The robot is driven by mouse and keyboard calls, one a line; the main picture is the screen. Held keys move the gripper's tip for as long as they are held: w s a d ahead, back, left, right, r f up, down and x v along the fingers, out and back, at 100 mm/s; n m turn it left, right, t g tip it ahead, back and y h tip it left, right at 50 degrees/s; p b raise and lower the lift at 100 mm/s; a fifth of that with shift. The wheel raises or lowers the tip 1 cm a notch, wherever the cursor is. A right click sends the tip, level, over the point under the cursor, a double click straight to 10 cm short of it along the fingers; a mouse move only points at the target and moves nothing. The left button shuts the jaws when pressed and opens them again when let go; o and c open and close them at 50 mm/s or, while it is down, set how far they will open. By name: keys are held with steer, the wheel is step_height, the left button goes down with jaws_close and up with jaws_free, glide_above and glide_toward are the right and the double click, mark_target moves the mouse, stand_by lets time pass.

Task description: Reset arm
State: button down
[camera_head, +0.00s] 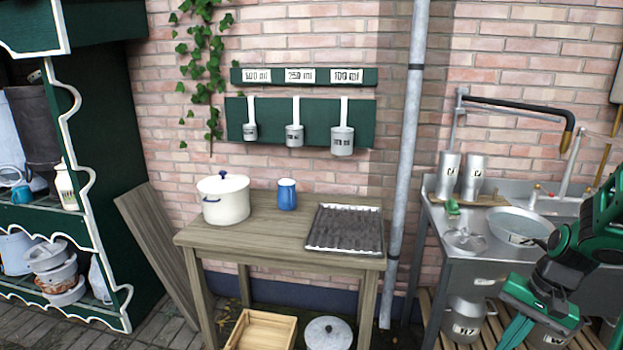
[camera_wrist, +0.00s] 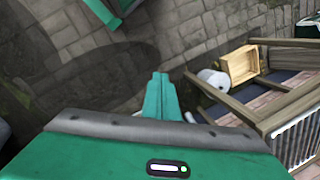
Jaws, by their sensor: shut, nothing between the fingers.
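My gripper (camera_head: 517,331) is at the lower right of the head view, in front of the metal sink unit (camera_head: 470,275). Its green fingers point down and are together, with nothing between them. In the wrist view the closed fingers (camera_wrist: 161,97) stand out over the paved floor. The rest of my green and black arm comes in from the right edge of the head view and covers part of the sink unit.
A wooden table (camera_head: 270,238) holds a white pot (camera_head: 224,203), a blue mug (camera_head: 287,195) and a dark ribbed tray (camera_head: 345,229). Below are a wooden crate (camera_head: 262,331) and a round lid (camera_head: 328,333). A grey pipe (camera_head: 408,150) separates table and sink. A green shelf (camera_head: 115,150) stands left.

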steer(key=s+a+r+n+h, duration=0.1)
steer(key=s+a+r, duration=0.1)
steer(key=s+r, duration=0.3)
steer(key=s+a+r+n+h, duration=0.1)
steer(key=s+a+r+n, duration=0.1)
steer(key=s+r, duration=0.4)
steer(key=shift+s+a+g, duration=0.35)
steer(key=shift+s+g, duration=0.05)
steer(key=shift+s, duration=0.7)
steer(key=shift+w+f, duration=0.25)
steer(key=shift+w, duration=0.35)
